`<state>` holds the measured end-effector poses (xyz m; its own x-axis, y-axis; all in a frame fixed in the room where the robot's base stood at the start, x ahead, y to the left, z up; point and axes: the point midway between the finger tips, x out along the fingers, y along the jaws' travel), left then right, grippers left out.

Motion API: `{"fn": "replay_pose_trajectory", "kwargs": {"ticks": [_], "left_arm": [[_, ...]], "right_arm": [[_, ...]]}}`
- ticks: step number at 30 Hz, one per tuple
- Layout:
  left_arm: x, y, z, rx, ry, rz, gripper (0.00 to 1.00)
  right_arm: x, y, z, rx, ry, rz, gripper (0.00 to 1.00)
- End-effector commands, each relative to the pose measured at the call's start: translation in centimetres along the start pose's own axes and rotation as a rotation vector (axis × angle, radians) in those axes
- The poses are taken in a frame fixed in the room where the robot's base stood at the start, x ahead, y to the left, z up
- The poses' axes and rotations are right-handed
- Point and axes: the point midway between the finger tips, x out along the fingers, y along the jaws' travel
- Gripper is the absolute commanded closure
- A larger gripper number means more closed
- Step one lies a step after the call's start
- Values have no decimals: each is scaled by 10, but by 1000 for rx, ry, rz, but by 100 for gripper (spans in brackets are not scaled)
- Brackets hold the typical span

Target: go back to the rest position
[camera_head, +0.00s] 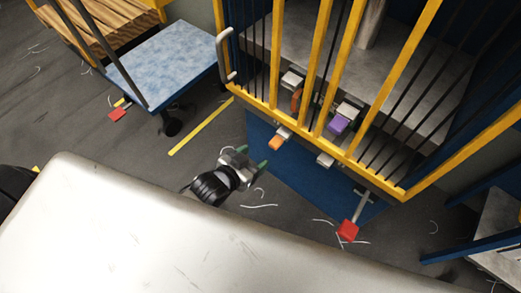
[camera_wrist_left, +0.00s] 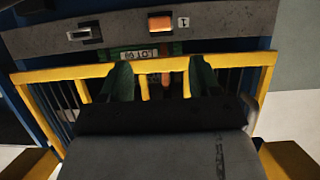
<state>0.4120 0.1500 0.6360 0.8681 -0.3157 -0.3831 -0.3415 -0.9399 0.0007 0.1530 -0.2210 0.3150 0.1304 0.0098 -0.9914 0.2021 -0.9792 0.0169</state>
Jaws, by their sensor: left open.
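My left gripper (camera_head: 256,157) is in the middle of the head view, in front of the loom's yellow guard rail (camera_head: 300,128). Its green fingers are apart with nothing seen between them. In the left wrist view the open fingers (camera_wrist_left: 162,80) point toward the loom, whose yellow rail (camera_wrist_left: 75,73) shows behind them. An orange block (camera_head: 277,142) on the loom is close to the fingertips in the head view; I cannot tell the exact gap. My right gripper is in neither view.
A purple block (camera_head: 338,125) and a red-ended lever (camera_head: 347,231) are at the loom. A cart with a blue top (camera_head: 165,62) stands at upper left, by stacked wood (camera_head: 110,20). Dark floor (camera_head: 165,128) with white thread scraps lies between cart and loom.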

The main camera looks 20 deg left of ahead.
Motion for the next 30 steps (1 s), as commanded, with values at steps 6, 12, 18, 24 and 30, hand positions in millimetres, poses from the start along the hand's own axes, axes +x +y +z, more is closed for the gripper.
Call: {"fn": "replay_pose_trajectory", "kwargs": {"ticks": [6,12,18,24,30], "left_arm": [[-4,0,0,1,1,0,37],[-4,0,0,1,1,0,37],[-4,0,0,1,1,0,37],[-3,-1,6,-1,-14,-5,37],[3,-14,94,-15,-221,-60,37]], "right_arm": [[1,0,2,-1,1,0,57],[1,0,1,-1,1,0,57],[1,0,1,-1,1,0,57],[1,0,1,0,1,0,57],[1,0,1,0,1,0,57]]}}
